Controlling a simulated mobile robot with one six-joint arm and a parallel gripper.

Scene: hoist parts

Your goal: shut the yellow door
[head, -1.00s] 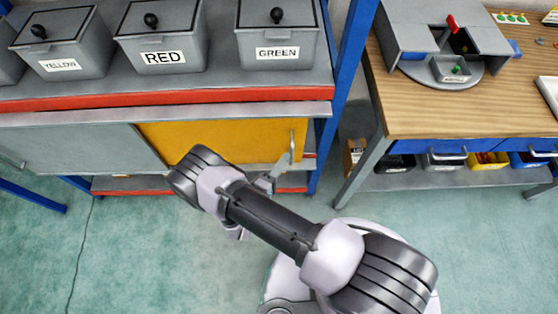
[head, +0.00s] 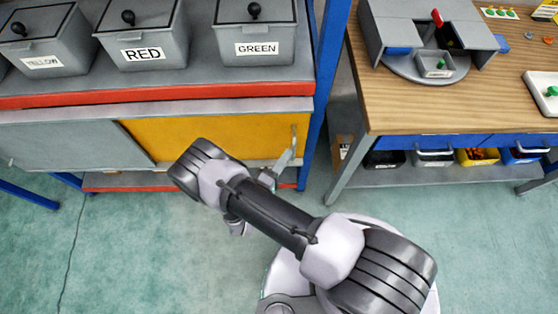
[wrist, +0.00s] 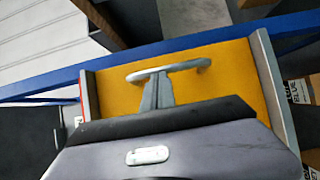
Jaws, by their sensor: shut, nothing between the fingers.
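The yellow door (head: 215,138) is the right panel of the low cabinet in the head view, beside a grey panel. Its right edge is at or very near the blue post; I cannot tell whether a small gap is left. A silver bar handle (head: 293,142) stands near its right end. In the wrist view the yellow door (wrist: 225,95) fills the middle, with its handle (wrist: 170,69) across it. My gripper (wrist: 157,82) is shut and empty, its tips at the handle. Whether they touch it is unclear. My wrist hides part of the door's lower edge.
The grey panel (head: 65,145) is left of the door. Labelled grey bins (head: 145,62) stand on the shelf above. The blue post (head: 325,80) rises close to the handle. A wooden workbench (head: 420,115) is at right. Green floor in front is open.

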